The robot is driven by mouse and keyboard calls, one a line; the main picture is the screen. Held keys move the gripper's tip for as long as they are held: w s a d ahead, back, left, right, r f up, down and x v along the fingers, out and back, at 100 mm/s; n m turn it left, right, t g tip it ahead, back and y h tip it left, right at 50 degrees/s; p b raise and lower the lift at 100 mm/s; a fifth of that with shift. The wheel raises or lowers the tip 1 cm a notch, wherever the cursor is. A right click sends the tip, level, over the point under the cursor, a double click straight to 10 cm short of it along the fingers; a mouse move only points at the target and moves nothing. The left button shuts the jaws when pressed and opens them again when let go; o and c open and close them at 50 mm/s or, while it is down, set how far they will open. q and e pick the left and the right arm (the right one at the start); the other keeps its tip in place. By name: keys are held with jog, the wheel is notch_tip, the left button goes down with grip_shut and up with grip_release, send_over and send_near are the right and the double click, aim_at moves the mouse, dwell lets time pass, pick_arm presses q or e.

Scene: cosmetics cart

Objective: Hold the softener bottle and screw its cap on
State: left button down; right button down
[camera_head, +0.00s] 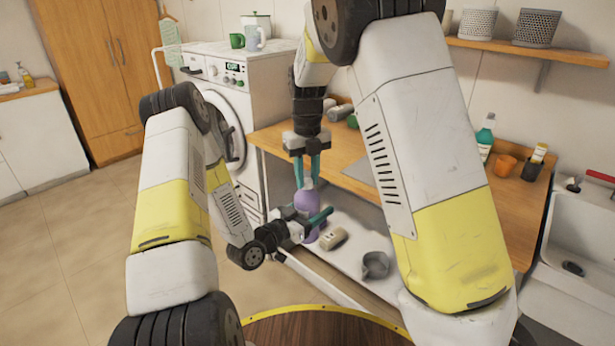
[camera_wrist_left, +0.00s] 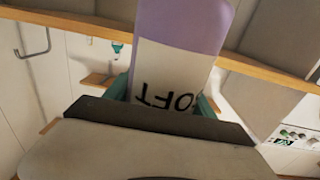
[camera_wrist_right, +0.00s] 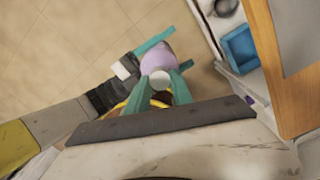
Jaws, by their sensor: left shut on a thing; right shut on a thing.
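The purple softener bottle (camera_head: 306,200) stands upright near the front of the cart. Its label lettering shows upside down in the left wrist view (camera_wrist_left: 180,28). My left gripper (camera_head: 318,222) is shut around the bottle's body from the side. My right gripper (camera_head: 307,172) points down from above and is shut on the white cap (camera_wrist_right: 160,80) at the bottle's top. The cap is right over the neck, in line with the bottle. The fingers hide the joint, so I cannot tell how far the cap is threaded.
A cream container (camera_head: 333,238) and a grey jug (camera_head: 376,265) stand right of the bottle. A washing machine (camera_head: 235,95) stands at left back, a sink (camera_head: 582,235) at right.

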jog(key=c, duration=1.1)
grip_release()
jog(key=shift+r, duration=0.1)
jog(key=shift+r, duration=2.15)
jog(key=shift+c, duration=0.5)
